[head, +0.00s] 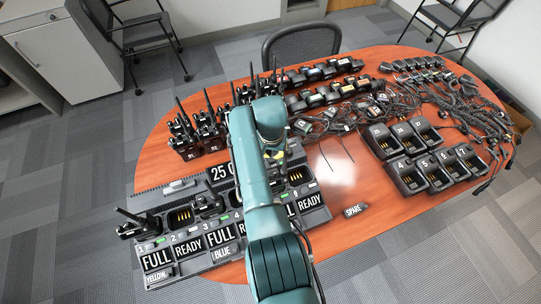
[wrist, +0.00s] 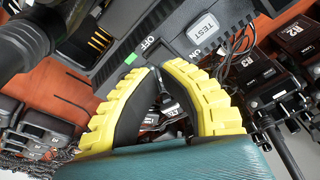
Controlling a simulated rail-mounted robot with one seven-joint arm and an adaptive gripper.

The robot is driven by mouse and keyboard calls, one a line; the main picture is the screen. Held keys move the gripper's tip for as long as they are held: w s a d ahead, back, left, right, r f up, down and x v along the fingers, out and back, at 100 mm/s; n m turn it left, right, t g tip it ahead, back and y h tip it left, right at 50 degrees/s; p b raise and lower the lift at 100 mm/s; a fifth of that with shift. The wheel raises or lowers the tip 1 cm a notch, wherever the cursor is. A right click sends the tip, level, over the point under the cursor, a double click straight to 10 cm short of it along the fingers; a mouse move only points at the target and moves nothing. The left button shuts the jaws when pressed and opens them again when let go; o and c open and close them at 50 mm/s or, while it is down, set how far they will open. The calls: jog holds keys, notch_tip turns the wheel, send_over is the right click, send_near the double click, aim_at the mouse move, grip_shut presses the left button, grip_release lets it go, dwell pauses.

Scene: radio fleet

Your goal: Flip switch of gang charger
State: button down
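The gang charger (head: 195,238) is a long dark unit at the front left of the table, with READY and FULL labels and several bays. In the wrist view, its dark housing (wrist: 118,62) shows OFF and ON markings. A dark switch area (wrist: 176,44) lies between them, beside a pale TEST button (wrist: 203,27) and a green patch. My gripper (wrist: 161,68) has yellow-edged black fingers whose tips come together just below the switch area, with nothing seen held. Contact with the housing cannot be told. In the head view, my gripper (head: 274,155) is over the charger's back edge, partly hidden by my arm.
Upright radios (head: 203,130) with antennas stand close behind the charger. Tangled cables (head: 465,105) and single chargers (head: 425,165) fill the right side. A SPARE label (head: 354,210) lies at the front middle, with bare table around it. A chair (head: 300,40) stands behind the table.

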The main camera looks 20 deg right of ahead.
aim_at(272, 160)
jog(key=shift+f+b, duration=1.3)
jog(key=shift+f, duration=0.45)
dwell(0.8)
jog(key=shift+r, duration=0.1)
notch_tip(272, 160, up, 7)
jog(key=p, duration=0.6)
jog(key=shift+p, duration=0.3)
